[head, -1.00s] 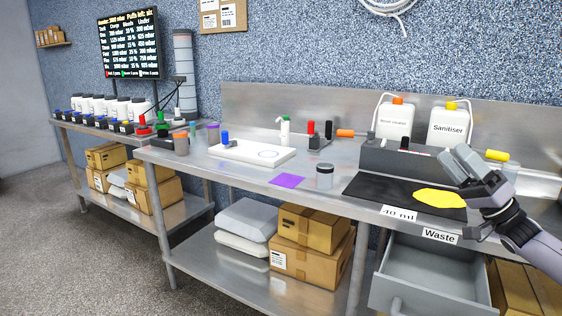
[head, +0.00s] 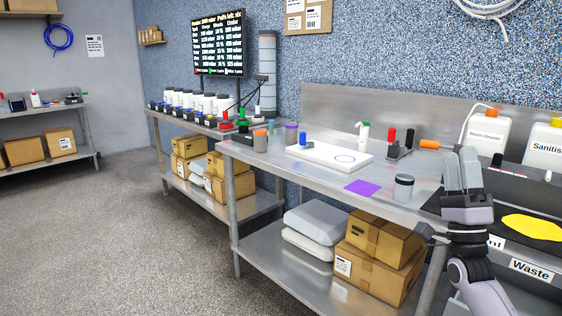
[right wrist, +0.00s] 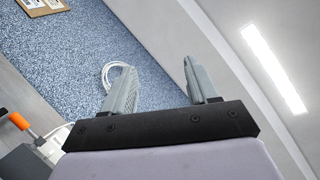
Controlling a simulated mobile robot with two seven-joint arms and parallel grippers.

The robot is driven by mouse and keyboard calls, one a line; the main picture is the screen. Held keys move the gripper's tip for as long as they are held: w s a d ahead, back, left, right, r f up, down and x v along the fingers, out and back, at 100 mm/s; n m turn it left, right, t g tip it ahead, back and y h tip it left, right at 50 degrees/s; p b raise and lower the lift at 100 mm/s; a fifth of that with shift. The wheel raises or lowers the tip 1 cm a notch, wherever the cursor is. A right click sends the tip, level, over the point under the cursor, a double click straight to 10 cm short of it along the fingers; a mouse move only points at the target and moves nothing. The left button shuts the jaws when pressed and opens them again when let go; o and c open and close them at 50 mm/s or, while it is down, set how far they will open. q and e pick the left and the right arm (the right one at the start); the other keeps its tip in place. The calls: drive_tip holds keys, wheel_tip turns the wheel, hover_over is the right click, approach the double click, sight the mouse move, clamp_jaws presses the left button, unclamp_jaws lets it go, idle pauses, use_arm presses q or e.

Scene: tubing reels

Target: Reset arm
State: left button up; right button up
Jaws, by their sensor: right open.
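My right gripper (head: 463,168) is raised in front of the steel bench at the right of the head view, fingers pointing up. In the right wrist view its two fingers (right wrist: 157,88) stand apart with nothing between them. Behind them are the blue wall and a ceiling light. In the head view the gripper covers part of the black mat (head: 520,200). My left gripper is not in view.
Open floor (head: 130,230) lies at the left.

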drive_tip(key=w+d+f+n+g+h, duration=0.1)
drive_tip(key=w+f+n+g, duration=0.45)
drive_tip(key=f+n, duration=0.3)
drive_tip(key=w+d+f+n+g+h, duration=0.1)
drive_tip(key=w+f+n+g, duration=0.3)
drive_tip(key=f+n+g, duration=0.5)
drive_tip(key=s+a+f+n+y, duration=0.1)
drive_tip(key=s+a+f, duration=0.25)
drive_tip(key=f, duration=0.25)
drive_tip(key=s+a+f+n+y, duration=0.1)
drive_tip(key=s+a+f, duration=0.1)
drive_tip(key=s+f, duration=0.3)
drive_tip(key=s+a+f+g, duration=0.1)
drive_tip(key=s+a+f, duration=0.3)
drive_tip(key=s, duration=0.6)
drive_tip(key=s+a+f+g+y, duration=0.1)
drive_tip(key=s+a+f+g, duration=0.1)
drive_tip(key=s+f, duration=0.6)
drive_tip(key=s+a+f+m+g+y, duration=0.1)
drive_tip(key=s+a+f, duration=0.4)
drive_tip(key=s, duration=0.6)
drive_tip(key=shift+s+a+f+g, duration=0.3)
drive_tip(key=shift+f+g, duration=0.25)
drive_tip(key=shift+c, duration=1.3)
drive_tip(key=shift+d, duration=0.1)
drive_tip(key=shift+c, duration=0.2)
